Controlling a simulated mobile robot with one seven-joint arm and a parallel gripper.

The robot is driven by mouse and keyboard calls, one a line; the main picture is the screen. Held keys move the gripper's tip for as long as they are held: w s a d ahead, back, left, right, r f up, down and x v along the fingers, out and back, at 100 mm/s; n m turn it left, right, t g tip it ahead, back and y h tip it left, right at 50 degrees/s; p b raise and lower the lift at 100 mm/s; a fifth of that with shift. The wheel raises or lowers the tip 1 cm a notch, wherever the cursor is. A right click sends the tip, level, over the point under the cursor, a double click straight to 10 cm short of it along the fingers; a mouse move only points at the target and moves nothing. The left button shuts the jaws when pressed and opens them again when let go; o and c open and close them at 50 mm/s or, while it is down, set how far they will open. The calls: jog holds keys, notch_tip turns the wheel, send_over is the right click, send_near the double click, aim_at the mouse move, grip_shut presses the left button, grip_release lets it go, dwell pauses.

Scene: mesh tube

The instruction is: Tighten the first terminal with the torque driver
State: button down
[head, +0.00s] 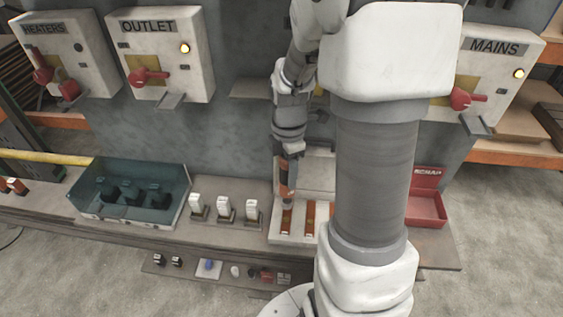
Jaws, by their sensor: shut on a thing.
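My gripper (293,153) points down and is shut on an orange and dark driver (287,178). The driver hangs roughly upright. Its lower end is over the upper end of the left copper-brown bar (286,221) on a pale terminal block (276,236). I cannot tell whether the driver's tip touches the terminal. A second copper-brown bar (310,219) lies to the right. My arm hides the right part of the block.
A blue-green bin (88,213) and several white-topped pieces (224,206) stand left on the bench. A red open box (428,206) is on the right. Behind are the OUTLET panel (189,72) and MAINS panel (504,62), with red handles. Small parts lie along the lower ledge.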

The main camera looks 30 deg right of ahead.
aim_at(287, 193)
jog(key=shift+w+f, duration=0.1)
jog(key=shift+w, duration=0.05)
jog(key=shift+f+b, duration=2.7)
jog(key=shift+f, duration=1.45)
dwell(0.9)
jog(key=shift+r, duration=0.15)
dwell(0.3)
